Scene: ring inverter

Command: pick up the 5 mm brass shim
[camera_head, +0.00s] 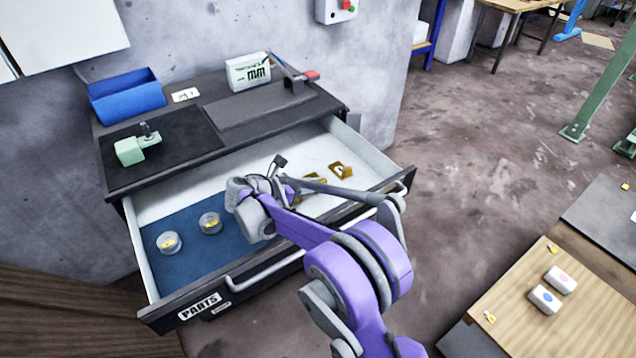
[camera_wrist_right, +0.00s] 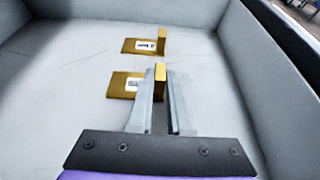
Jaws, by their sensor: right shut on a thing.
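Two L-shaped brass shims with white labels are on the pale floor of the open drawer. The farther shim (camera_wrist_right: 140,46) lies free, and it also shows in the head view (camera_head: 341,169). The nearer shim (camera_wrist_right: 122,85) has its upright tab between the fingers of my right gripper (camera_wrist_right: 160,77), which is shut on it. In the head view this shim (camera_head: 319,178) is partly hidden by my right arm, and the right gripper (camera_head: 306,183) is mostly covered too. The label sizes are too small to read. My left gripper is not in view.
The drawer (camera_head: 200,310) has raised walls close around my right gripper. Two round clear containers (camera_head: 168,243) (camera_head: 210,222) sit on its blue section. A blue bin (camera_head: 125,98), a green clamp-like tool (camera_head: 130,150) and a white box (camera_head: 247,72) stand on the bench above.

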